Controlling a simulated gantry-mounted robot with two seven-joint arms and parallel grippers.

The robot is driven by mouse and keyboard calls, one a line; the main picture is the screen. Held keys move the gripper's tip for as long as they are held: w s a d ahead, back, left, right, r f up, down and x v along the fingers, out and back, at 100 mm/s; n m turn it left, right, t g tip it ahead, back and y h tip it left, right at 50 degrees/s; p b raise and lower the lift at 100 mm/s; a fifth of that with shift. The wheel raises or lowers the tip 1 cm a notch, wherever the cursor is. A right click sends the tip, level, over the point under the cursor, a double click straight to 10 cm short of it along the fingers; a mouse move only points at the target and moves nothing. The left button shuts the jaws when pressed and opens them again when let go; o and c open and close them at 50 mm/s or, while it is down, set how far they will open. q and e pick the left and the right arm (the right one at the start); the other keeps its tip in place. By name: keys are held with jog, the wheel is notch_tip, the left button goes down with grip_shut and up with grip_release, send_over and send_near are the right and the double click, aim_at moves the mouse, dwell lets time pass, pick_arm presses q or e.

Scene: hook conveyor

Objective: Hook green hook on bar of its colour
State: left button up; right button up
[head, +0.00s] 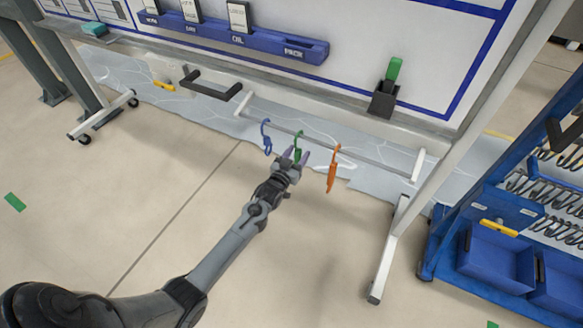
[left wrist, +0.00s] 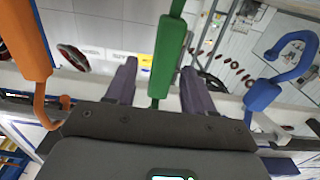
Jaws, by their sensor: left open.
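The green hook (head: 298,143) hangs from a thin rail below the whiteboard, between the blue hook (head: 266,137) on its left and the orange hook (head: 333,172) on its right. My left gripper (head: 292,157) is at the lower part of the green hook. In the left wrist view the open fingers (left wrist: 152,85) stand on either side of the green hook (left wrist: 166,60), with gaps visible. The orange hook (left wrist: 24,40) is at the left there and the blue hook (left wrist: 270,85) at the right. I make out no green bar. My right gripper is not in view.
A whiteboard (head: 400,40) on a wheeled frame stands behind the rail (head: 380,163). It carries a blue card tray (head: 290,45) and a black holder (head: 383,104) with a green marker. A blue rack (head: 460,220) with metal hooks and bins stands at the right. The floor in front is clear.

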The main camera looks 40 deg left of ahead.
pick_arm(q)
jog(key=shift+b+x, duration=0.5)
jog(key=shift+x, duration=0.9)
jog(key=shift+c, duration=0.3)
grip_shut()
